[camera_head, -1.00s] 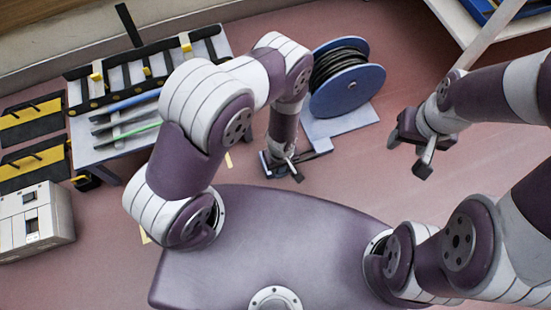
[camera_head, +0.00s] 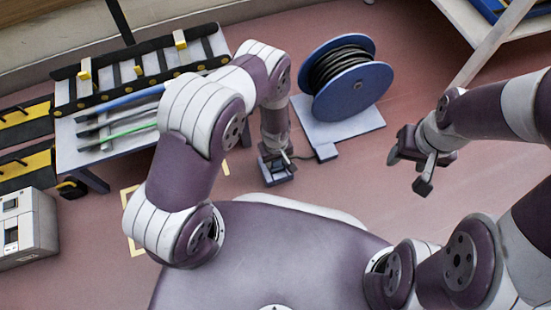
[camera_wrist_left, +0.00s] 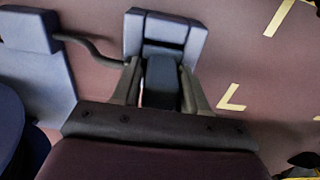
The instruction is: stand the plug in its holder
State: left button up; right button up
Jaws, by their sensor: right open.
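The plug (camera_wrist_left: 162,82) is a dark block between the two fingers of my left gripper (camera_wrist_left: 160,75) in the left wrist view. The fingers appear to press on its sides. A blue-grey holder (camera_wrist_left: 135,30) with a slot lies just beyond the plug in that view; I cannot tell whether the plug's tip is inside it. In the head view my left gripper (camera_head: 277,155) points down over the holder (camera_head: 280,177), and the plug is mostly hidden. A dark cable (camera_wrist_left: 92,48) runs from the left toward the plug. My right gripper (camera_head: 424,160) is open and empty, far right.
A blue cable reel (camera_head: 352,95) stands on a pale blue plate (camera_head: 312,128) right of my left gripper. A rack (camera_head: 70,150) with colored rods is at the left, beside a white box (camera_head: 25,240). Yellow marks (camera_head: 130,225) lie on the floor. Floor between the reel and my right gripper is clear.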

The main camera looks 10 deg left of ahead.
pick_arm(q)
jog(key=shift+o, duration=1.2)
jog(key=shift+r, duration=0.1)
notch_tip(320, 180, up, 12)
jog(key=p, duration=0.7)
jog(key=s+a+r+m+t, duration=0.1)
jog(key=a+r+m, duration=0.15)
jog(key=r, duration=0.85)
jog(key=a+r+m, duration=0.2)
jog(key=a+r, duration=0.1)
jog(key=r, duration=0.9)
jog(key=s+a+r+m, duration=0.1)
jog(key=s+r+m, duration=0.1)
jog(key=s+r, duration=0.4)
jog(key=shift+s+a+r, duration=0.2)
jog(key=shift+s+a, duration=0.2)
jog(key=shift+s, duration=0.45)
jog(key=shift+m+p, duration=0.25)
jog(key=shift+p, duration=0.05)
